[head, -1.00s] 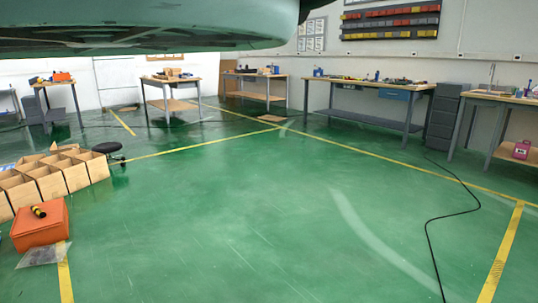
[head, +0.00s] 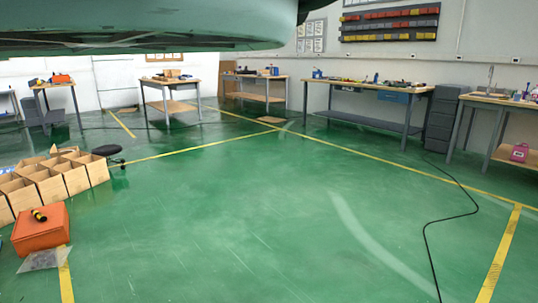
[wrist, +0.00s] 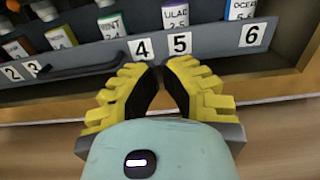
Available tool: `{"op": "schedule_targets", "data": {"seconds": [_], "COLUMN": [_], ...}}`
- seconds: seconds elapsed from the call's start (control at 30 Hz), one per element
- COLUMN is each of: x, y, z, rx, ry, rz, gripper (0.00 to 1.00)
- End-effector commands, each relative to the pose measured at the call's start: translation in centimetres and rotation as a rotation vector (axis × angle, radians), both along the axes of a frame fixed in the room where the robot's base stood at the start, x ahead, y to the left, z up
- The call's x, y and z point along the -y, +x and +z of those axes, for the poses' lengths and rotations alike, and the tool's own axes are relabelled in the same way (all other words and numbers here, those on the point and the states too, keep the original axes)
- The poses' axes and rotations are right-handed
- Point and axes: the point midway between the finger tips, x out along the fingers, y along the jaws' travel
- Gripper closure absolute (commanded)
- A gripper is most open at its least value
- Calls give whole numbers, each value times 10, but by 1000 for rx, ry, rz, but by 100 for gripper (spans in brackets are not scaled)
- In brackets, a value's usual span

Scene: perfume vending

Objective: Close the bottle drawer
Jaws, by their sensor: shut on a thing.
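In the wrist view, the bottle drawer (wrist: 225,62) is a dark grey drawer with white number labels, 4, 5 and 6 among them, along its front. Several bottles with coloured caps and printed names stand behind that front. A dark bar handle (wrist: 88,66) shows on the front, left of the fingers. My gripper (wrist: 160,70) has yellow ribbed fingers, tips close together at the drawer front below labels 4 and 5. The drawer and gripper are out of the head view.
A wooden frame edge (wrist: 265,88) runs below and right of the drawer. In the head view, an orange box (head: 40,230) and cardboard dividers (head: 72,178) stand at left. Workbenches (head: 370,91) line the back. A black cable (head: 428,245) lies at right; the middle floor is clear.

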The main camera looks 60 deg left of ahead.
Motion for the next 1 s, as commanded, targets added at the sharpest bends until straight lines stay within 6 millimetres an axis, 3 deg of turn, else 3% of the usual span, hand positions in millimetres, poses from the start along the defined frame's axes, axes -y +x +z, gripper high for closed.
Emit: {"op": "schedule_targets", "data": {"seconds": [0.5, 0.87, 1.0], "x": [-57, -61, -69], "y": [-3, -4, 0], "z": [0, 0, 13], "rx": [1, -2, -91], "ry": [2, 1, -10], "rz": [3, 1, -9], "gripper": [100, 100, 100]}}
